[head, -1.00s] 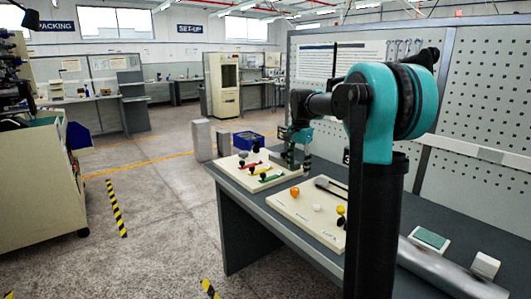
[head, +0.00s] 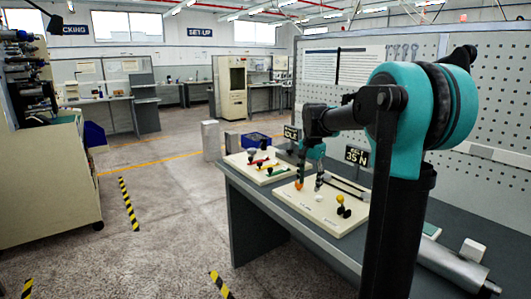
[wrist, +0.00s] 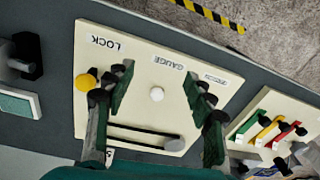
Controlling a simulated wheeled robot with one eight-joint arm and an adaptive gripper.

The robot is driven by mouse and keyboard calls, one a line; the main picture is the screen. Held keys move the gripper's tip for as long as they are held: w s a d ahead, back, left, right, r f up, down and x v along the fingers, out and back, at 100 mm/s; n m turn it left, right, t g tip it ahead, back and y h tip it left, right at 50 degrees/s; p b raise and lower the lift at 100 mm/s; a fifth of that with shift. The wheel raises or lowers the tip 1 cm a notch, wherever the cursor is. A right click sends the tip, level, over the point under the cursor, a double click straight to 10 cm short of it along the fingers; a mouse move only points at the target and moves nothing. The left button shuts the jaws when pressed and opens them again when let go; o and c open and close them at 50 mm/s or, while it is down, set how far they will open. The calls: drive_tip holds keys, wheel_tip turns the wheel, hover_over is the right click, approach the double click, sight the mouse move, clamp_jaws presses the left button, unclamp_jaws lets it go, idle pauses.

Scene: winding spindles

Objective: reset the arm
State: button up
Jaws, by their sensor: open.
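My gripper (wrist: 160,88) is open, its two dark green and black fingers spread above a cream panel (wrist: 140,45). Nothing shows between the fingertips except the panel below and its white knob (wrist: 157,94). A yellow knob (wrist: 86,83) is beside one finger, near the word LOCK. In the head view, my gripper (head: 309,168) hangs over the nearer cream panel (head: 330,222). The yellow knob (head: 339,199) shows there too, clear of the fingers. An orange knob (head: 298,185) is close under the gripper; the gap between them cannot be told.
A second cream panel (head: 242,163) with red, yellow and green levers is farther along the grey bench (head: 248,190). A silver cylinder (head: 450,268) and a white block (head: 472,249) are at the near end. A pegboard (head: 490,110) stands behind. Open floor is to the left.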

drive_tip(key=s+d+f+n+t, duration=0.1)
drive_tip(key=s+f+n, duration=0.3)
drive_tip(key=s+f, duration=0.6)
drive_tip(key=s+d+f+n+t, duration=0.2)
drive_tip(key=s+f+n, duration=0.3)
drive_tip(key=s, duration=1.2)
wheel_tip(320, 180, down, 5)
drive_tip(key=shift+r+t, duration=0.15)
drive_tip(key=shift+t, duration=0.15)
drive_tip(key=shift+c, duration=0.2)
clamp_jaws()
idle(0.6)
